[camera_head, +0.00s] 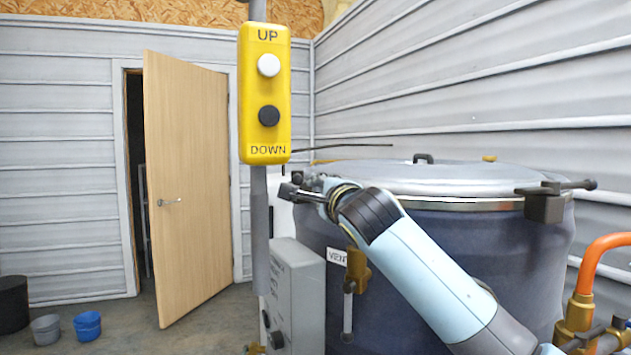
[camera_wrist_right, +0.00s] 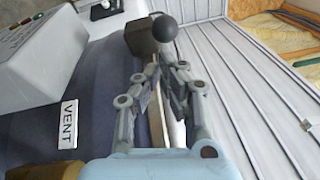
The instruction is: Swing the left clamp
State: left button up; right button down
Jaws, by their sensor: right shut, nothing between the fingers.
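The left clamp (camera_head: 289,191) sits at the left edge of the drum's lid in the head view, its dark lever pointing left. In the wrist view, the clamp shows as a dark block (camera_wrist_right: 140,36) with a round black knob (camera_wrist_right: 164,28) just beyond my fingertips. My right gripper (camera_head: 331,196) is shut and empty, close beside the clamp; I cannot tell whether it touches it. It also shows in the wrist view (camera_wrist_right: 168,80). It partly hides the clamp in the head view. My left gripper is out of view.
The blue drum (camera_head: 470,255) carries a grey lid (camera_head: 430,178) and a right clamp (camera_head: 544,205). A yellow UP/DOWN pendant (camera_head: 265,95) hangs in front. A grey control box (camera_head: 299,290) stands at the drum's left. An orange pipe (camera_head: 590,262) rises at the right.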

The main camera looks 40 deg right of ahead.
jog(key=x, duration=0.3)
jog(key=shift+w+d+p, duration=0.1)
jog(key=shift+w+p, duration=0.05)
jog(key=shift+p, duration=0.15)
jog(key=shift+w+a+b, duration=0.1)
jog(key=shift+a+b, duration=0.25)
jog(key=shift+b, duration=0.1)
